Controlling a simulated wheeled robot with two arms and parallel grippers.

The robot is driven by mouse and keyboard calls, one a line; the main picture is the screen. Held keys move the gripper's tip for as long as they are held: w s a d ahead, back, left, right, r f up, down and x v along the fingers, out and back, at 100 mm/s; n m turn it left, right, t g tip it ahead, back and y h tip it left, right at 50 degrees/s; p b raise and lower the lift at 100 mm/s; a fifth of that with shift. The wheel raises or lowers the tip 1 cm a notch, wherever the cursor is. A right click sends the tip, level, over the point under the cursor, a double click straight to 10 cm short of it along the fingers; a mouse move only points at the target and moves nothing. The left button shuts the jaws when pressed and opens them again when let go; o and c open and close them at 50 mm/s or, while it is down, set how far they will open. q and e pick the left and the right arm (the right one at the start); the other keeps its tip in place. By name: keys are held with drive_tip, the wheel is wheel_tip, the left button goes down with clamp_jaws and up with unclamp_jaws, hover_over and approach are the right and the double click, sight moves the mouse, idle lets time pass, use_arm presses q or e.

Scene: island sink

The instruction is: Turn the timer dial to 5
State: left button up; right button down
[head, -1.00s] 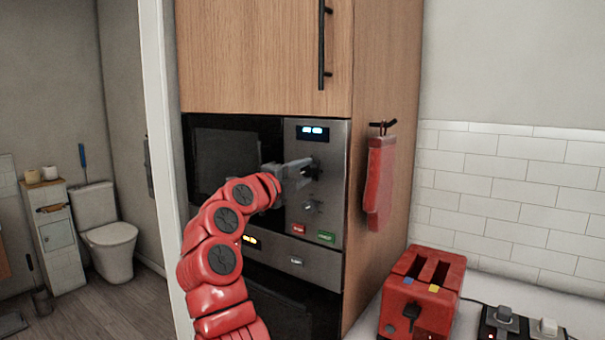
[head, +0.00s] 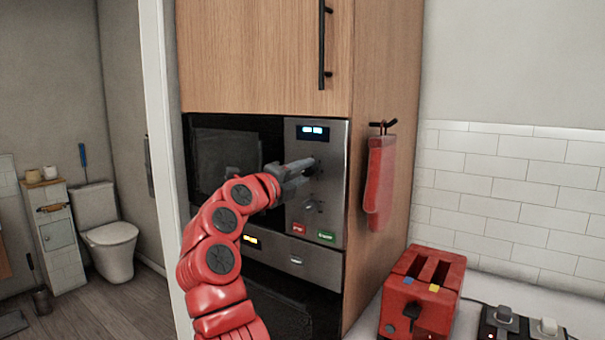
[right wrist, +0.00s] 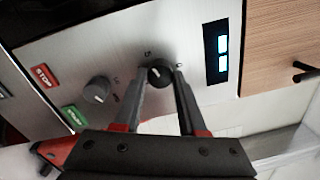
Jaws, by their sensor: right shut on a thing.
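The microwave panel (head: 334,205) has two dark round dials below a lit display (head: 313,131). My right gripper (head: 308,165) is at the upper dial, which its fingers mostly hide in the head view. In the right wrist view, the upper dial (right wrist: 160,73) sits between the fingertips (right wrist: 161,72), and my right gripper is shut on it. A white pointer line shows on its face. The lower dial (head: 314,207) is free and also shows in the right wrist view (right wrist: 97,90). The dial's number marks are too small to read surely. My left gripper is not in view.
A red stop button (head: 299,228) and a green start button (head: 326,236) lie below the dials. A red mitt (head: 380,180) hangs on the cabinet's side. A red toaster (head: 423,295) stands on the counter at the lower right.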

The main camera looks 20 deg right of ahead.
drive_tip(key=shift+c, duration=2.4)
unclamp_jaws()
drive_tip(key=shift+a, duration=0.1)
drive_tip(key=r+b+v, duration=0.1)
drive_tip(key=b+v, duration=0.2)
drive_tip(key=v, duration=1.4)
drive_tip(key=shift+f, duration=0.5)
drive_tip(key=shift+a, duration=0.15)
